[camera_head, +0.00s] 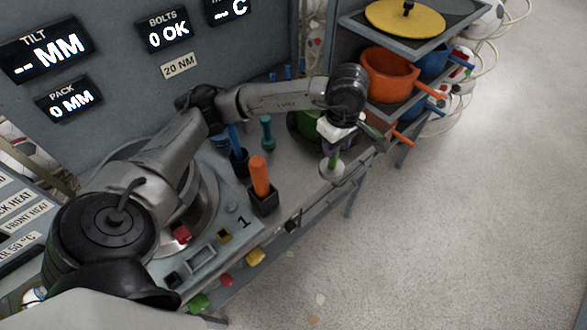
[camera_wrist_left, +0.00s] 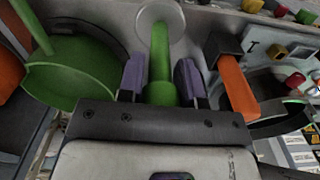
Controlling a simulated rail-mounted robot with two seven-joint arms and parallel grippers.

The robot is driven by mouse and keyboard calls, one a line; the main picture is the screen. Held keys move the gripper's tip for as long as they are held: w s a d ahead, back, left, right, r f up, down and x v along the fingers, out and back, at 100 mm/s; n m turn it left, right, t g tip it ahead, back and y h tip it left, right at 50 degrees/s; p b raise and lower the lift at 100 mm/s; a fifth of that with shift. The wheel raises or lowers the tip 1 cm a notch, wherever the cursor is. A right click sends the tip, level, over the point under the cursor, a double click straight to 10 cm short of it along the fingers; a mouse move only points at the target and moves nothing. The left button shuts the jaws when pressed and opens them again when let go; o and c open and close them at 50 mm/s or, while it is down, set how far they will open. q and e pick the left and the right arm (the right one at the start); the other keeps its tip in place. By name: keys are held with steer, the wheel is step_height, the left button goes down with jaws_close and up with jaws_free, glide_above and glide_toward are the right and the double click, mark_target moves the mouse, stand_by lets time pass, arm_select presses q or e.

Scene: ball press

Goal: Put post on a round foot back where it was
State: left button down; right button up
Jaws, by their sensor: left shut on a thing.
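The post on a round foot is a green post with a pale round foot (camera_head: 331,169). In the head view it hangs foot down below my left gripper (camera_head: 340,138), over or near the bench's front edge. I cannot tell if the foot touches the bench. In the left wrist view the green post (camera_wrist_left: 160,62) stands between the two purple fingers of my left gripper (camera_wrist_left: 160,82), which are shut on it. Its pale round foot lies at the far end, at the top of that view. My right gripper is not in view.
An orange handle (camera_head: 260,175) stands in a black holder, left of the post. A blue handle in a black holder (camera_head: 240,163) and a teal post (camera_head: 266,133) stand behind. A green pan (camera_wrist_left: 85,80) lies beside the gripper. Shelves with an orange pot (camera_head: 390,75) stand right.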

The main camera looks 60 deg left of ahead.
arm_select(q)
steer(key=shift+s+a+f+n, duration=0.1)
steer(key=shift+a+f+n, duration=0.05)
steer(key=shift+a+n, duration=0.2)
steer(key=s+a+f, duration=0.5)
steer(key=a+f, duration=0.6)
steer(key=shift+f, duration=0.2)
steer(key=c, duration=0.8)
jaws_free()
steer(key=shift+r, duration=0.1)
